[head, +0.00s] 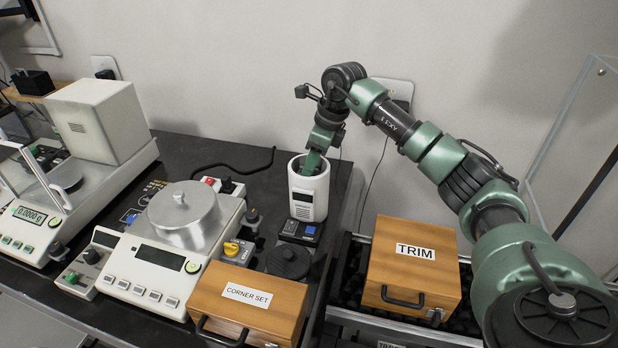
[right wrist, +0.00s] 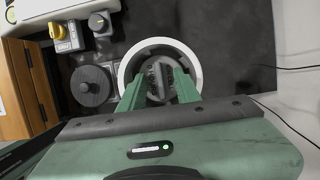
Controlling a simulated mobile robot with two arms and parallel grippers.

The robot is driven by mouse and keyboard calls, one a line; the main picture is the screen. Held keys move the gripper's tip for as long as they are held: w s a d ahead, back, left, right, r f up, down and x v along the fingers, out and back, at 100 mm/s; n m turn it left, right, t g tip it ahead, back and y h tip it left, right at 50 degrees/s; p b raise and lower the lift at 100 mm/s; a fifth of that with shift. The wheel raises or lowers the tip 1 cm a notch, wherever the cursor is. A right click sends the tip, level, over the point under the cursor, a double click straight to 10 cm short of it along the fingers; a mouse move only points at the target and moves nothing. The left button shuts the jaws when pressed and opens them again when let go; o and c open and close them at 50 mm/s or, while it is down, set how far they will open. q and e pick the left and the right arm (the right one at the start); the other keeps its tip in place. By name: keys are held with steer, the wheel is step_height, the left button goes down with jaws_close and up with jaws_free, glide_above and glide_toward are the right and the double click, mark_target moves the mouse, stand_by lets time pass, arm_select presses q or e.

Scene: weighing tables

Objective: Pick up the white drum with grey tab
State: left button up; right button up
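A white drum (head: 308,208) stands upright on the black table, with a grey panel and a dark vented label on its front. In the right wrist view, the white drum (right wrist: 125,72) shows as a round rim with a dark inside. My right gripper (head: 313,165) points down into the drum's open top. In the right wrist view, my right gripper (right wrist: 160,82) has its green fingers apart, inside the rim. Dark ribbed parts show between the fingers, and I see no clear grip on the drum. My left gripper is not in view.
A scale (head: 150,262) and the CORNER SET box (head: 250,298) are to the left. The TRIM box (head: 411,270) is to the right.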

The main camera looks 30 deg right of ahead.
jaws_close()
steer(key=shift+r, duration=0.1)
